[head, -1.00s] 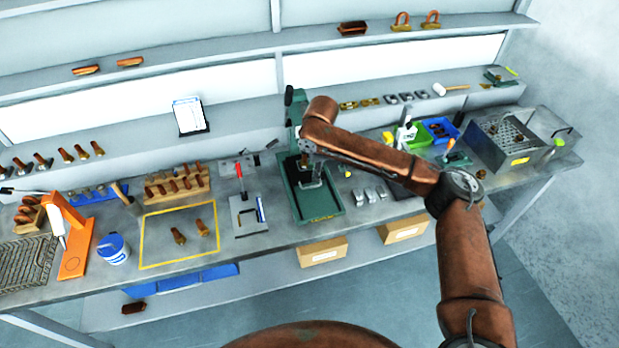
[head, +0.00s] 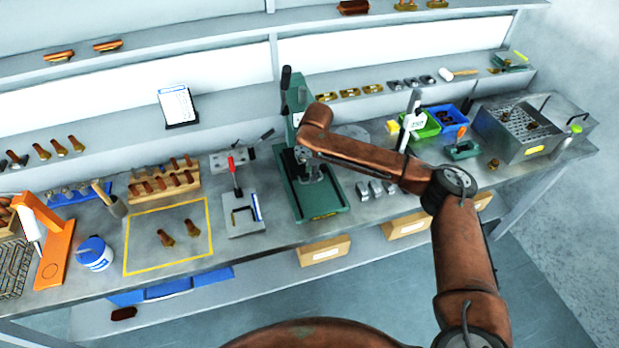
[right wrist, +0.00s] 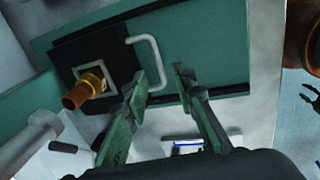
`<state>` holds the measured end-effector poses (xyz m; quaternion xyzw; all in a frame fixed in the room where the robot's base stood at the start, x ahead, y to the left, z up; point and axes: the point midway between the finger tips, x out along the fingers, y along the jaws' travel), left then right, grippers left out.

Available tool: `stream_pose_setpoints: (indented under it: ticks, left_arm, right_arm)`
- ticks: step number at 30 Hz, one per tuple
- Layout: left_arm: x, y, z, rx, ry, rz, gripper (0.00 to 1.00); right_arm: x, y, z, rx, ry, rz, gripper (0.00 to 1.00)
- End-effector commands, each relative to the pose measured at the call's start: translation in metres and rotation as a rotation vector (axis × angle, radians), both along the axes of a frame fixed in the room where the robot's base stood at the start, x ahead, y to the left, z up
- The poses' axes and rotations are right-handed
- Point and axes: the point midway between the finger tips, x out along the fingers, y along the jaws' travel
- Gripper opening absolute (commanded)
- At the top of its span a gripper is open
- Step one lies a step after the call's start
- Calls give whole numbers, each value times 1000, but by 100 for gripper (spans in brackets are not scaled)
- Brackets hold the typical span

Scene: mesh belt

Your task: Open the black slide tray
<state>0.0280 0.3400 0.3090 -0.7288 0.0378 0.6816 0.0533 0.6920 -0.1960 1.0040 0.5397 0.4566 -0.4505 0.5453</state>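The black slide tray (right wrist: 100,75) lies in the green base of the press (head: 316,200). In the right wrist view it has a pale U-shaped handle (right wrist: 155,55), and a brass and copper-coloured piece (right wrist: 84,88) sits on it. My right gripper (right wrist: 158,75) is open, its two fingers apart on either side of the handle's end, with nothing visibly clamped. Whether a finger touches the handle I cannot tell. In the head view the right gripper (head: 311,172) is over the press base and partly hides the tray. My left gripper is not in view.
The press lever (head: 286,80) stands up behind my right wrist. Left of the press is a small fixture with a red handle (head: 234,175). Several small metal blocks (head: 375,188) lie to its right, and green and blue bins (head: 440,120) stand further right.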

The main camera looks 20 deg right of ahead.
Motion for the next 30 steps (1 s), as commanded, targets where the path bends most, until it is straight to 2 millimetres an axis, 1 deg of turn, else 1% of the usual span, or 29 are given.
stream_pose_setpoints:
  ticks: [1,6,10,17,27,28,30]
  left_arm:
    - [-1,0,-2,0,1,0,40]
    - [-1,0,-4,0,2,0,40]
    - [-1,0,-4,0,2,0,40]
    - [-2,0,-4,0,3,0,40]
    - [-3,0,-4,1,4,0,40]
    - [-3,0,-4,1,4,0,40]
    - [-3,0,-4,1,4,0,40]
  right_arm:
    - [1,1,-9,0,2,1,24]
    - [5,2,-27,0,0,2,24]
    - [7,3,-31,0,-2,3,24]
    - [7,3,-32,0,-1,4,24]
    - [7,4,-32,0,-1,5,2]
    - [7,4,-32,0,-1,5,0]
    - [7,4,-32,0,-1,5,0]
